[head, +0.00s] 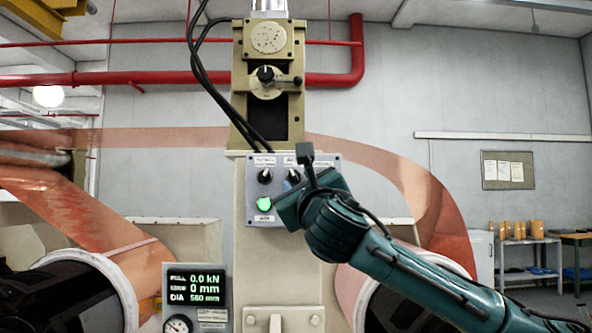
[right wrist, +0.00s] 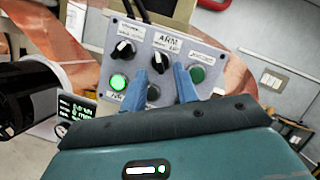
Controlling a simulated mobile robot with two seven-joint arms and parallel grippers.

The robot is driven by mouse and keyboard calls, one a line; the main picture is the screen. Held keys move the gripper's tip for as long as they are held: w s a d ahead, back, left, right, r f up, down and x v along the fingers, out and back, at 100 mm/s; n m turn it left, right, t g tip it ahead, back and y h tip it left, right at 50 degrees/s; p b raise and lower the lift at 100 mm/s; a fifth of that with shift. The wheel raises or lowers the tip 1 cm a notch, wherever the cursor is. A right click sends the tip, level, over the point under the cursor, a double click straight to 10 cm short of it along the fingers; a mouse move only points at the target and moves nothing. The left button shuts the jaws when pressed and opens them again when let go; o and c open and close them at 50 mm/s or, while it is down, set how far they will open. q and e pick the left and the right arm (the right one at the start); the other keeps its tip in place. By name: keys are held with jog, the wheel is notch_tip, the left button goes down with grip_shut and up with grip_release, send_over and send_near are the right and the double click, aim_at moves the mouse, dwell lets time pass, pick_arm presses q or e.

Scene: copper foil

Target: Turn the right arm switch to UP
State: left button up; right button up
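A grey control panel (head: 251,214) hangs on the machine column in the head view. The right wrist view shows two black rotary knobs on it: a left knob (right wrist: 122,51) and a middle knob (right wrist: 161,63) under a label reading ARM. The middle knob also shows in the head view (head: 292,175); its exact setting is too small to read. My right gripper (right wrist: 160,76) is open, its two blue fingers apart on either side of the middle knob, just in front of the panel. I cannot tell whether they touch it. My left gripper is not in view.
The panel also has a lit green button (right wrist: 118,82) and a darker green button (right wrist: 197,75) beside the right finger. Copper foil (head: 440,212) loops behind the column. A readout (head: 195,287) shows 0.0 kN. A shelf (head: 523,256) stands far right.

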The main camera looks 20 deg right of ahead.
aim_at(295, 177)
jog(key=x, duration=0.2)
jog(key=shift+w+r+p, duration=0.15)
jog(key=shift+w+p, duration=0.1)
jog(key=shift+p, duration=0.05)
jog(key=shift+w+r, duration=0.1)
jog(key=shift+w, duration=0.4)
jog(key=shift+c, duration=0.5)
jog(key=shift+d, duration=0.1)
jog(key=c, duration=0.5)
